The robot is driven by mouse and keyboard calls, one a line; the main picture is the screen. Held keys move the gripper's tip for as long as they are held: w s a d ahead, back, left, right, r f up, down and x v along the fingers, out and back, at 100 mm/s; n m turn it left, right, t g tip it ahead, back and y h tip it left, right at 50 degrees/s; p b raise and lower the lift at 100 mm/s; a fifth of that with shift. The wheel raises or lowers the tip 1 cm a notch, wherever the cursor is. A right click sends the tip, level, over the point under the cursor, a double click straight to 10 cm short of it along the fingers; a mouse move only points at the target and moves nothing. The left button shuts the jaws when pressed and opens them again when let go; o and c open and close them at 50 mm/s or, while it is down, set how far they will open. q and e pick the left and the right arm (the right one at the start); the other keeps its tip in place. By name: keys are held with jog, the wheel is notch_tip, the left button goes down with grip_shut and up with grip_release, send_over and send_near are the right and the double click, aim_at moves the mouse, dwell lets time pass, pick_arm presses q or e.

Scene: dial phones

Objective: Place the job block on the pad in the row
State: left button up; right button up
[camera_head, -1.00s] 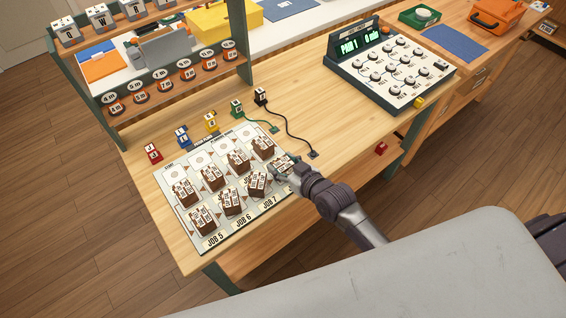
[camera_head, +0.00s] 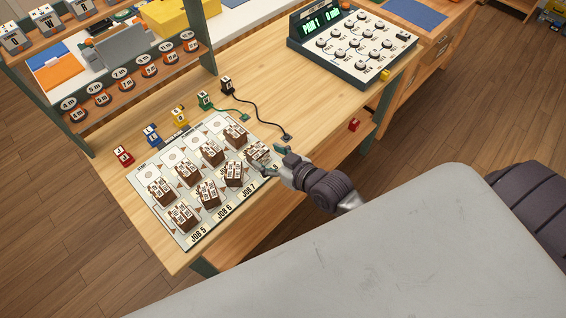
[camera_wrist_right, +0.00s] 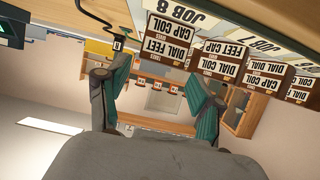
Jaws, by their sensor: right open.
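A white job mat (camera_head: 150,172) lies on the wooden bench and bears two rows of brown blocks with white word labels. The last block of the front row (camera_head: 258,152) stands at its right end, by the JOB 8 label. This block also shows in the right wrist view (camera_wrist_right: 174,32), beside the JOB 8 label (camera_wrist_right: 178,10), with several similar blocks to its right. My right gripper (camera_head: 274,162) is open and empty, just right of that block. In the right wrist view its fingers (camera_wrist_right: 158,76) are spread with no block between them. My left gripper is not in view.
Small red, blue, yellow, green and black blocks (camera_head: 180,117) stand behind the mat; cables run from the green and black ones. A control box with knobs (camera_head: 355,50) stands at the back right. A shelf rack (camera_head: 150,80) is at the left.

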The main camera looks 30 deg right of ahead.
jog(key=v, duration=0.6)
jog(key=shift+s, duration=0.25)
jog(key=shift+r, duration=0.15)
jog(key=s+d+f+m+g+h, duration=0.1)
jog(key=s+d+f+g, duration=0.15)
jog(key=f, duration=0.75)
jog(key=s+d+f+g+h, duration=0.1)
jog(key=s+f, duration=0.3)
jog(key=f, duration=0.5)
jog(key=s+d+f+m+g+h, duration=0.1)
jog(key=s+d+f+g+h, duration=0.15)
jog(key=f, duration=0.75)
jog(key=s+f+g, duration=0.2)
jog(key=s+f, duration=0.5)
jog(key=s, duration=0.5)
jog(key=s+a+f+g, duration=0.1)
jog(key=s+f+g, duration=0.2)
jog(key=s+f, duration=0.5)
jog(key=s, duration=0.4)
jog(key=shift+f+g, duration=0.2)
jog(key=shift+g, duration=0.1)
